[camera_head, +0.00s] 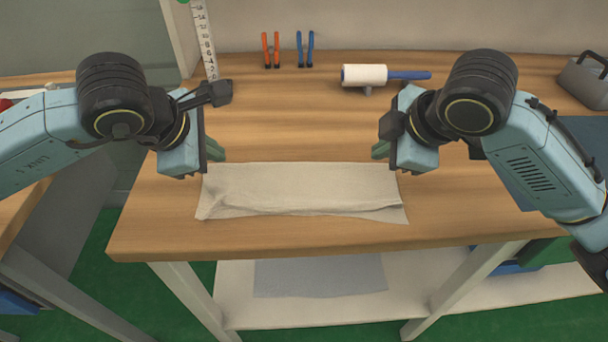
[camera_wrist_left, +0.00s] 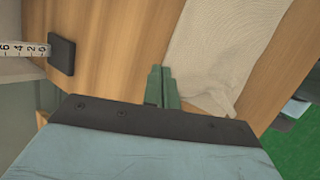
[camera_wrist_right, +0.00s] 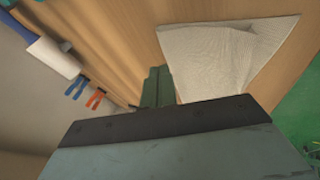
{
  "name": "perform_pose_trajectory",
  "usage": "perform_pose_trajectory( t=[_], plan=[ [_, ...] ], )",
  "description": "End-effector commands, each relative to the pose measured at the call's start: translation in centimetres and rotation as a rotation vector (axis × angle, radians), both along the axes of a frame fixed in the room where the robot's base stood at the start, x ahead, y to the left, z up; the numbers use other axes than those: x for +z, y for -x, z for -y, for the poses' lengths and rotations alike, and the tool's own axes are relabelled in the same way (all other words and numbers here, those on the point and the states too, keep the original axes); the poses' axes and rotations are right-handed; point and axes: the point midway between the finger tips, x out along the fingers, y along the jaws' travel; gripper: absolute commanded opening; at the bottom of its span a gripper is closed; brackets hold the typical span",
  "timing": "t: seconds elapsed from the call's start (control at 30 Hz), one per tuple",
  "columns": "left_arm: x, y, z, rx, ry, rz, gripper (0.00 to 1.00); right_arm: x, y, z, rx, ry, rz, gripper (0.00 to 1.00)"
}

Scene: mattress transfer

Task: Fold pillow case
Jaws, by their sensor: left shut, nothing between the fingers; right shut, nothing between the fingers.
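The beige pillow case (camera_head: 300,188) lies folded into a wide, low strip near the front of the wooden table. A crease or layer edge runs along its front side, with a small rumple at its front left corner. It also shows in the left wrist view (camera_wrist_left: 225,45) and the right wrist view (camera_wrist_right: 222,58). My left gripper (camera_head: 212,150) is shut and empty at the cloth's back left corner. Its green fingers (camera_wrist_left: 162,85) are beside the cloth. My right gripper (camera_head: 381,149) is shut and empty near the back right corner. Its green fingers (camera_wrist_right: 157,85) are beside the cloth.
A lint roller (camera_head: 366,75) with a blue handle, orange clips (camera_head: 271,50) and blue clips (camera_head: 305,50) lie at the back. A ruler (camera_head: 204,40) is at the back left, a grey box (camera_head: 586,80) at the far right. Grey cloth (camera_head: 320,275) lies on the lower shelf.

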Motion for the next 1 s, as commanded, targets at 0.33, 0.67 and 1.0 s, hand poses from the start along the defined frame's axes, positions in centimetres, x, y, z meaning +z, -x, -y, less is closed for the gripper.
perform_pose_trajectory(
  t=[0.33, 0.67, 1.0],
  plan=[
    [-2.6, 0.0, 0.0, 0.001, 0.0, 0.0, 0.0, -2.6, 0.0, 0.0, 0.0, 0.001, 0.0, 0.0],
    [2.3, -0.2, 0.1, 0.001, 0.003, 0.008, 0.0, 2.3, -0.2, -0.1, 0.0, -0.002, 0.009, 0.0],
    [5.5, 0.0, 0.0, 0.001, 0.0, 0.0, 0.0, 5.5, 0.0, 0.0, -0.001, 0.0, -0.001, 0.0]
  ],
)
